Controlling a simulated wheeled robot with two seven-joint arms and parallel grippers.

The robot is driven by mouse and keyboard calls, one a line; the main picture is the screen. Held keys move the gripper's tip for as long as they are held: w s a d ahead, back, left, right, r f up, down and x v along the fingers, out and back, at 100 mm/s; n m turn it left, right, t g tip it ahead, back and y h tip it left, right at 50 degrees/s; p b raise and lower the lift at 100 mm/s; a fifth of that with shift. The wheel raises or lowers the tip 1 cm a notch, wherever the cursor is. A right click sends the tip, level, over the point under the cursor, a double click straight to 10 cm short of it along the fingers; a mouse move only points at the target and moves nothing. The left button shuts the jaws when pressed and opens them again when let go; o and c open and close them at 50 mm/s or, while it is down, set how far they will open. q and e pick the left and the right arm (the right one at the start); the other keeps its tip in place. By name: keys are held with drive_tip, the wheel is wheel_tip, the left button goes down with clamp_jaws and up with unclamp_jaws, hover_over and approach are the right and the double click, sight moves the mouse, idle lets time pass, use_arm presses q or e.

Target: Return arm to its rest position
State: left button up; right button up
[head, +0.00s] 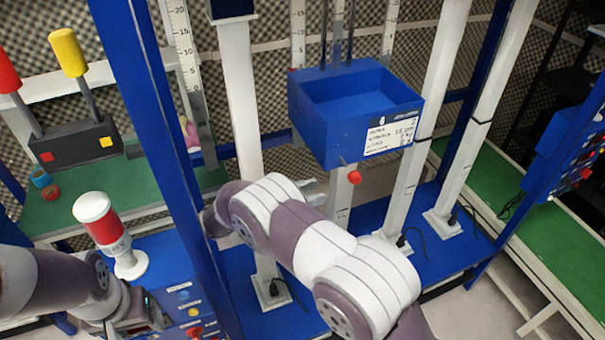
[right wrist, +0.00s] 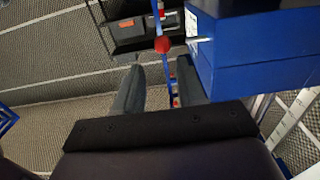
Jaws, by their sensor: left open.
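My right arm (head: 345,265) rises from the bottom of the head view and bends left, its wrist in front of a white post. The pale fingers of my right gripper (head: 314,192) show partly behind the arm, below and left of the blue box (head: 335,142). In the right wrist view the two fingers of my right gripper (right wrist: 160,85) are apart with nothing held between them. My left arm (head: 45,283) enters at the lower left. My left gripper (head: 135,318) is open at its end, low in the frame, its fingertips hard to make out.
The blue box hangs close to my right gripper, with a red knob (head: 354,178) below it; the knob (right wrist: 162,44) also shows in the right wrist view. A blue upright (head: 165,150) stands between my arms. A red-and-white lamp (head: 100,220) stands near my left gripper.

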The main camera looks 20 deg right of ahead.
drive_tip(key=w+a+f+n+t+y, duration=0.6)
drive_tip(key=w+f+n+t+y, duration=0.15)
drive_tip(key=w+t+y, duration=0.2)
drive_tip(key=s+a+f+n+g+y+b, duration=0.1)
drive_tip(key=s+a+f+n+g+y, duration=0.2)
drive_tip(key=s+a+n+y, duration=0.4)
drive_tip(key=s+d+r+n+g+y+b, duration=0.1)
drive_tip(key=s+d+g, duration=0.15)
drive_tip(key=s, duration=0.45)
drive_tip(key=s+d+r+n+g+y, duration=0.1)
drive_tip(key=s+d+g+y, duration=0.15)
drive_tip(key=s, duration=0.45)
drive_tip(key=s+d+r+g+h+b, duration=0.1)
drive_tip(key=s+d+r+h, duration=0.1)
drive_tip(key=s+d+r, duration=0.2)
drive_tip(key=s+d, duration=0.3)
drive_tip(key=shift+s+d+n, duration=0.15)
drive_tip(key=shift+s+n, duration=0.15)
drive_tip(key=shift+n, duration=0.05)
